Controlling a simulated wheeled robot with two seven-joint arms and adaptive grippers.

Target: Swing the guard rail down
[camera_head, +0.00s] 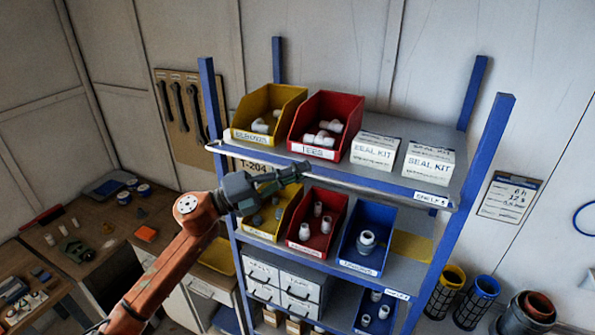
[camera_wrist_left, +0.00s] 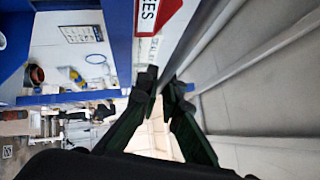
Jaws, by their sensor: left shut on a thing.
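The guard rail (camera_head: 375,186) is a thin light grey bar along the front edge of the blue rack's top shelf, below the bins. It also shows in the wrist view as a slanting grey bar (camera_wrist_left: 208,33). My left gripper (camera_head: 298,169) reaches in from the left and is shut on the rail, left of its middle. In the wrist view the dark fingers of the left gripper (camera_wrist_left: 164,84) close around the bar's near part; the exact contact is partly hidden. My right gripper is in neither view.
The top shelf holds a yellow bin (camera_head: 268,112), a red bin (camera_head: 325,124) and two white seal kit boxes (camera_head: 429,162). Below are more bins, including a blue bin (camera_head: 366,240). A workbench (camera_head: 125,218) stands at left. Blue posts (camera_head: 478,150) flank the shelves.

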